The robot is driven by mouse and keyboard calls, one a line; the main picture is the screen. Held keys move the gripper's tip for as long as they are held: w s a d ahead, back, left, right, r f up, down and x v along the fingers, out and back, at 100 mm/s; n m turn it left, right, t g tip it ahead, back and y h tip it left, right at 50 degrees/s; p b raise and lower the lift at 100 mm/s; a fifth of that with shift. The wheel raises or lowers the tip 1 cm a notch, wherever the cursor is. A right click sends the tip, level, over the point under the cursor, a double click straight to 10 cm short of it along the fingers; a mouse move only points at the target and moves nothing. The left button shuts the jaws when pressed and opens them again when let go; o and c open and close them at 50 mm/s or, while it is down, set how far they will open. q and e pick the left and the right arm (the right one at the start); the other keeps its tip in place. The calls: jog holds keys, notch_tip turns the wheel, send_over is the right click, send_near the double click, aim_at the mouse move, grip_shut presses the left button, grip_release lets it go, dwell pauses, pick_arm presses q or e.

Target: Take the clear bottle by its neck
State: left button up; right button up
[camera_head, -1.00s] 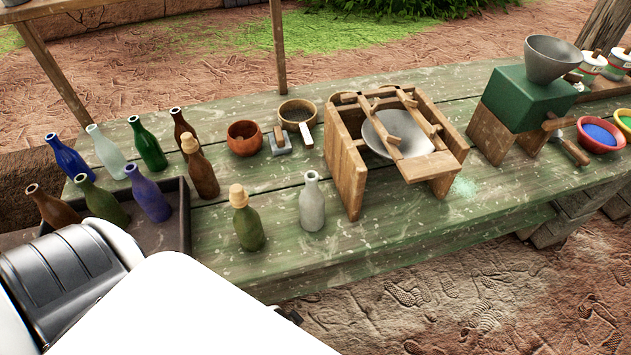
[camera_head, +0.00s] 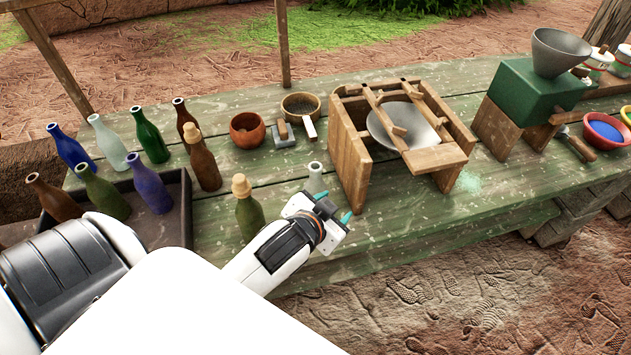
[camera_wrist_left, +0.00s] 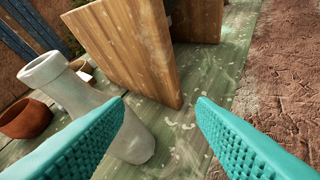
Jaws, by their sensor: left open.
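A clear, greyish-white bottle (camera_head: 315,176) stands near the front of the green table, left of the wooden frame. In the head view my left gripper hides most of it and only its neck and shoulder show. My left gripper (camera_head: 333,206) is open and empty, in front of the bottle. In the left wrist view the open teal jaws (camera_wrist_left: 161,105) point past the bottle (camera_wrist_left: 72,92). Its neck is left of the left finger, outside the gap. Part of its base shows inside that finger. My right gripper is not in view.
A green corked bottle (camera_head: 249,215) stands just left of the gripper. A wooden frame with a metal bowl (camera_head: 350,150) stands close on the right. Several coloured bottles and a dark tray (camera_head: 180,215) are at left, among them another pale bottle (camera_head: 108,145).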

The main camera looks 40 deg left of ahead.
pick_arm(q)
jog(key=w+d+r+m+t+h, duration=0.2)
jog(key=w+r+m+t+h, duration=0.1)
jog(key=r, duration=0.4)
jog(key=w+d+r+m+t+h, duration=0.2)
jog(key=d+r+t, duration=0.1)
jog(key=r, duration=0.3)
jog(key=w+d+r+m+t+h, duration=0.2)
jog(key=w+r+m+t+h, duration=0.1)
jog(key=r, duration=0.4)
jog(key=s+d+r+m+g+h, duration=0.25)
jog(key=d+m+g+h, duration=0.45)
jog(key=m, duration=0.4)
jog(key=s+d+r+m+g+h, duration=0.2)
jog(key=s+d+m+g+h, duration=0.2)
jog(key=m+g+h, duration=0.5)
jog(key=m+g+y, duration=0.5)
jog(key=y, duration=1.8)
send_over(316, 166)
notch_tip(316, 166, down, 9)
jog(key=f, duration=0.6)
jog(key=shift+s+a+p, duration=0.15)
jog(key=shift+a+p, duration=0.05)
jog(key=shift+p, duration=0.1)
notch_tip(316, 166, down, 4)
jog(key=shift+d+f+p, duration=0.15)
jog(key=shift+f+p, duration=0.1)
jog(key=shift+p, duration=0.65)
jog(key=shift+f, duration=0.65)
grip_shut()
